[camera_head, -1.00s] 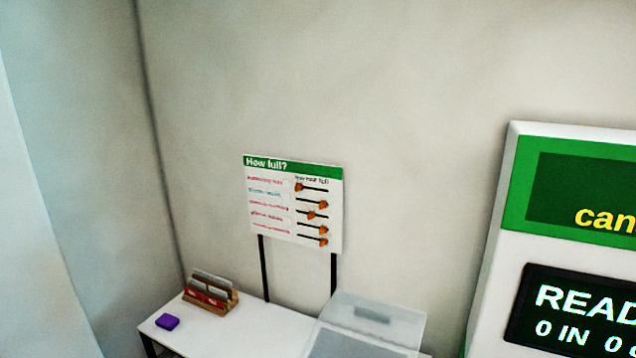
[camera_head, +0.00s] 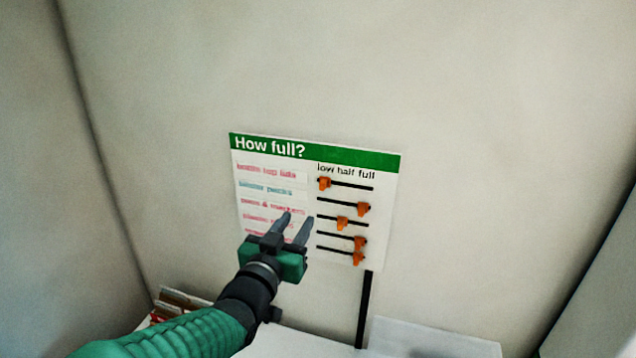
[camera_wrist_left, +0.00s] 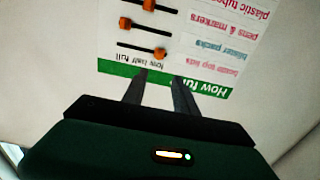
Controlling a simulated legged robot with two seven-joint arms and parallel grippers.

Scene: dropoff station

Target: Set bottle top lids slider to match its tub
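The "How full?" board (camera_head: 270,160) stands on dark posts, with label rows at left and slider tracks at right under "low half full". The bottle top lids slider (camera_head: 324,184) is an orange knob on the top track, at the low end. In the left wrist view, where the board appears upside down, this slider (camera_wrist_left: 160,54) is the one nearest the green header. My left gripper (camera_head: 297,219) is open and empty, in front of the lower labels and left of the tracks. In the left wrist view its fingers (camera_wrist_left: 160,86) overlap the header. The bottle top lids tub cannot be identified.
Other orange sliders sit below: the second knob (camera_head: 362,209) near full, the third (camera_head: 342,223) near half, the lower two towards full. A pale translucent box (camera_head: 430,338) is at bottom right. A card holder (camera_head: 180,301) stands at lower left. Bare wall surrounds the board.

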